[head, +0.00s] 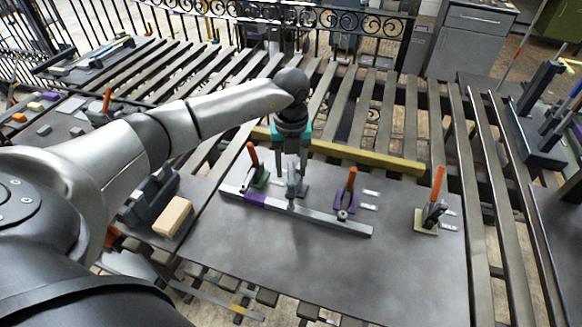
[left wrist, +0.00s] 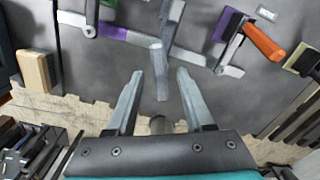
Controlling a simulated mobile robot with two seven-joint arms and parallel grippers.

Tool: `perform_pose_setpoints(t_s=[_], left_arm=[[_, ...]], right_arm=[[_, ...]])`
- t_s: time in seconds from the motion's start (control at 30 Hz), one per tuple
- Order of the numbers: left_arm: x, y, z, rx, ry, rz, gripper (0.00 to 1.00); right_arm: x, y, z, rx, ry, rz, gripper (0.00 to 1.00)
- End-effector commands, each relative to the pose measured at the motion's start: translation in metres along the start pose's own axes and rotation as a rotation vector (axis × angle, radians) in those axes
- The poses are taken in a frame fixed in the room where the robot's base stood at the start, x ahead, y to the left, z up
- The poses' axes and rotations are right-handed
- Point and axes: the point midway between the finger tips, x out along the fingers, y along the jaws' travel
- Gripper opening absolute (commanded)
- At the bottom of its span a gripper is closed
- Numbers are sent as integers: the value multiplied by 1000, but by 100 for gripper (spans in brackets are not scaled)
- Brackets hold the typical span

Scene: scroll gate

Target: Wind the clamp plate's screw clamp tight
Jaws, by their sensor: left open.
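The clamp plate (head: 270,250) is a dark metal sheet lying on the slatted bench. A long grey bar (head: 335,225) lies across it and also shows in the left wrist view (left wrist: 112,32). My left gripper (head: 292,183) points down over the middle of this bar, at the screw clamp. In the left wrist view my left gripper (left wrist: 160,76) is open, with a grey upright part of the screw clamp (left wrist: 160,68) showing between or just beyond its fingertips. I cannot tell whether the fingers touch it. In the head view the gripper mostly hides the clamp. My right gripper is not seen.
Toggle clamps with orange handles stand close by: one left on a green base (head: 259,178), one right on a purple base (head: 346,201), one far right (head: 431,217). A yellow bar (head: 380,160) runs behind. A tan block (head: 173,216) sits left. The plate's front is clear.

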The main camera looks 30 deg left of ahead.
Motion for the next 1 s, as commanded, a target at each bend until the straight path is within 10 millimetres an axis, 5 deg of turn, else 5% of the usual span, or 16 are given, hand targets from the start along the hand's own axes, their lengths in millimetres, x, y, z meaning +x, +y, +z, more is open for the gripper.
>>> perform_pose_setpoints(t_s=[0.37, 0.83, 1.0], left_arm=[[8, 0, 0, 1, -1, 0, 52], [7, 0, 0, 0, -1, 0, 2], [7, 0, 0, 0, -1, -1, 0]], right_arm=[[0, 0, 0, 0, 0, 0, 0], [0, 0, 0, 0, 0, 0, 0], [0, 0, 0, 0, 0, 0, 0]])
